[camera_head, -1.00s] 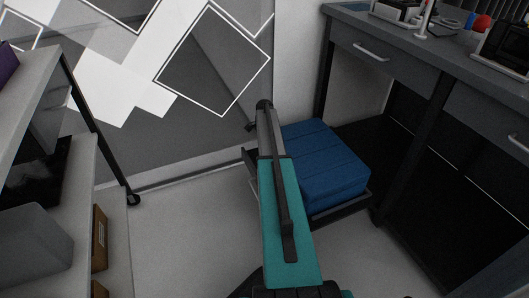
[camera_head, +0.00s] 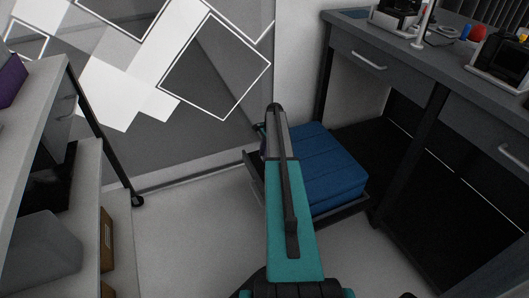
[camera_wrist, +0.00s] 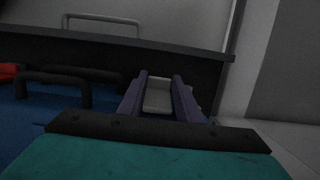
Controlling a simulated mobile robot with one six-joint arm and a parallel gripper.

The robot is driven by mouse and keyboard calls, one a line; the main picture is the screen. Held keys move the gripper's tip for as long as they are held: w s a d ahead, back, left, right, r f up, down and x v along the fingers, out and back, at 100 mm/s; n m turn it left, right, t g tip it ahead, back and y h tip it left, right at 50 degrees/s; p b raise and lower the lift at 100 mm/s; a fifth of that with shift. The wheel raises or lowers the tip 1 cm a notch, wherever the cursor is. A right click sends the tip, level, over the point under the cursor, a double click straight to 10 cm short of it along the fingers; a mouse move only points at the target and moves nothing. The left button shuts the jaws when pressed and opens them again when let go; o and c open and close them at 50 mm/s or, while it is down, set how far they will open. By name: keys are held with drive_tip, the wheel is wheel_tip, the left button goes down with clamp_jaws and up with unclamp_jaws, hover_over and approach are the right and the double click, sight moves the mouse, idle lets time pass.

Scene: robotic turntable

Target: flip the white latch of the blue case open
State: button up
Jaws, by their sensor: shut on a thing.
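The blue case (camera_head: 335,172) sits low on a dark tray beside the desk in the head view, partly hidden by my teal arm. In the wrist view its blue surface (camera_wrist: 30,121) lies at the left, with dark handle-like bars on it. My gripper (camera_wrist: 157,98) shows in the wrist view as two dark purple-grey fingers. They are shut on a small pale piece that looks like the white latch (camera_wrist: 157,92). The latch's hinge and how far it is turned cannot be made out. In the head view my arm hides the contact.
A dark edge (camera_wrist: 115,43) runs across behind the fingers, with a metal bar handle (camera_wrist: 100,20) beyond it. The desk (camera_head: 400,62) stands at the right and shelves (camera_head: 50,120) at the left. Floor (camera_head: 190,235) is open between them.

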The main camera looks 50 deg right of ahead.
drive_tip(key=shift+r+y+p, duration=0.2)
drive_tip(key=shift+y+p, duration=0.1)
drive_tip(key=shift+p, duration=0.3)
drive_tip(key=shift+r+t+y+p, duration=0.1)
drive_tip(key=shift+t+y+p, duration=0.3)
drive_tip(key=shift+p, duration=0.5)
drive_tip(key=shift+a+y+p, duration=0.1)
drive_tip(key=shift+y+p, duration=0.2)
drive_tip(key=o, duration=1)
drive_tip(key=shift+o, duration=0.2)
drive_tip(key=p+v, duration=0.3)
drive_tip(key=v, duration=1)
drive_tip(key=shift+s+r, duration=0.1)
drive_tip(key=shift+r, duration=0.25)
